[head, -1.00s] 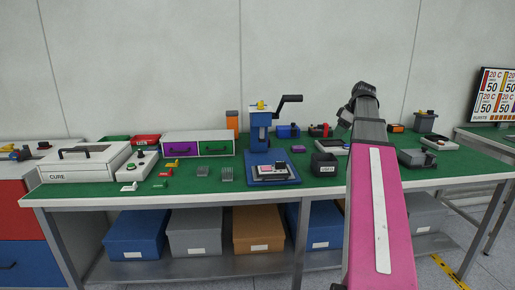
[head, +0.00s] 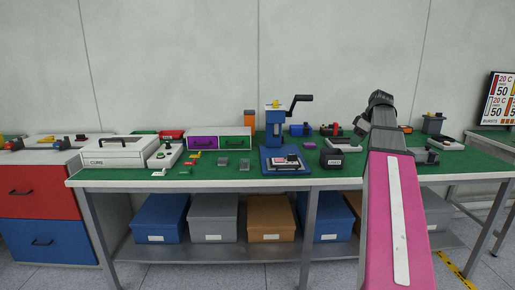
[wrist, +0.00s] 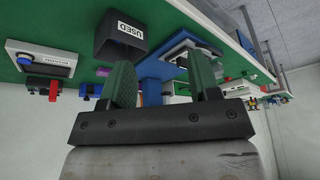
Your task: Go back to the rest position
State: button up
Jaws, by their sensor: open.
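My gripper (wrist: 160,88) shows in the wrist view with its two green-padded fingers spread apart and nothing between them. The wrist view is upside down in feel, with the bench top along its upper part. In the head view my pink arm rises at the right in front of the green bench (head: 228,168), and its dark wrist end is above the bench. The fingertips are hidden there. The blue lever press (head: 274,130) stands left of the arm. The black bin labelled USED (head: 332,158) lies between them and also shows in the wrist view (wrist: 122,36).
A white CURE box (head: 117,151) stands at the bench's left end. Storage boxes (head: 214,218) fill the shelf below. A red and blue cabinet (head: 40,205) stands left. Floor in front is clear.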

jog(key=s+a+f+m+g+h, duration=0.1)
jog(key=s+a+f+m, duration=0.2)
jog(key=f, duration=1.1)
jog(key=s+a+f+m+g+h, duration=0.1)
jog(key=s+a+f+m, duration=0.2)
jog(key=s+a+f, duration=0.5)
jog(key=s+a+f+m+h, duration=0.1)
jog(key=s+a+f+m, duration=0.3)
jog(key=a+f, duration=0.6)
notch_tip(320, 180, down, 10)
jog(key=shift+s+f+g, duration=0.15)
jog(key=shift+s+g, duration=0.25)
jog(key=shift+s, duration=0.45)
